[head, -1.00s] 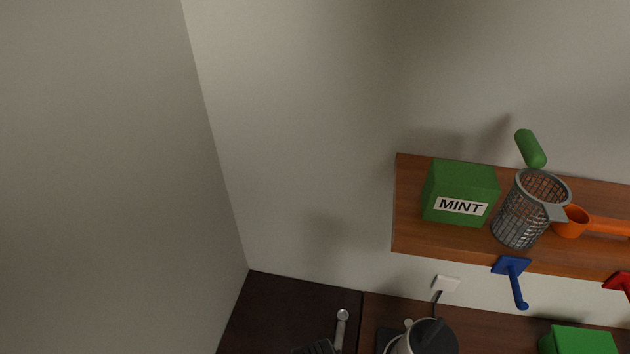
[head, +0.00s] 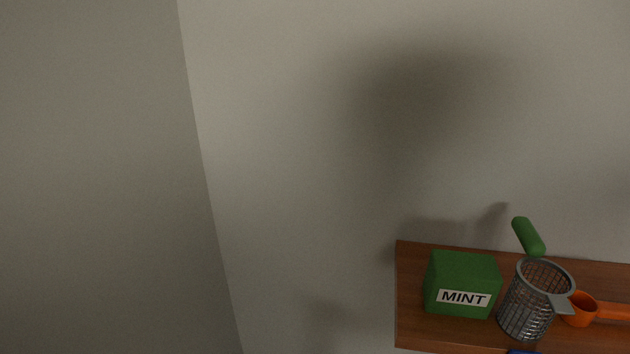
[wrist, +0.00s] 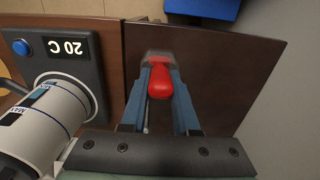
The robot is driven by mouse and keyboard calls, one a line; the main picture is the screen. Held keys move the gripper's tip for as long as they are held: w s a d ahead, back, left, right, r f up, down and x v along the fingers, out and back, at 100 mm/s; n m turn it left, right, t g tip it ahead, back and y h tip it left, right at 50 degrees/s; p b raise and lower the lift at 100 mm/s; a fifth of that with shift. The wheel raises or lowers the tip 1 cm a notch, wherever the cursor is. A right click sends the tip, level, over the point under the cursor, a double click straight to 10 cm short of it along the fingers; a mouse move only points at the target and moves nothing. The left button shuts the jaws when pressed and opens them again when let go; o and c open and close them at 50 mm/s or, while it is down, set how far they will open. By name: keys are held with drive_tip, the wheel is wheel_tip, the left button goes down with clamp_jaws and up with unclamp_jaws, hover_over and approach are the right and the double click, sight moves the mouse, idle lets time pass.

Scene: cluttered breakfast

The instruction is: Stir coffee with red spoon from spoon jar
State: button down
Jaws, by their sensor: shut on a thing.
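My gripper (wrist: 160,90) shows in the wrist view, its two blue-grey fingers shut on a rounded red handle (wrist: 160,80), which looks like that of the red spoon. The rest of the spoon is largely hidden, and its bowl end cannot be made out. My gripper is above a dark brown surface (wrist: 220,70). No coffee cup can be identified in either view. My gripper does not show in the head view.
In the wrist view, a white kettle (wrist: 50,115) and its base with a 20 C display (wrist: 66,48) stand close left. A blue object (wrist: 205,8) is at the top. The head view shows a wooden shelf (head: 410,300) with a MINT box (head: 462,275), mesh basket (head: 530,310) and orange scoop (head: 580,311).

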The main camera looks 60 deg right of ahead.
drive_tip(key=shift+r+p, duration=2.4)
drive_tip(key=shift+p, duration=0.05)
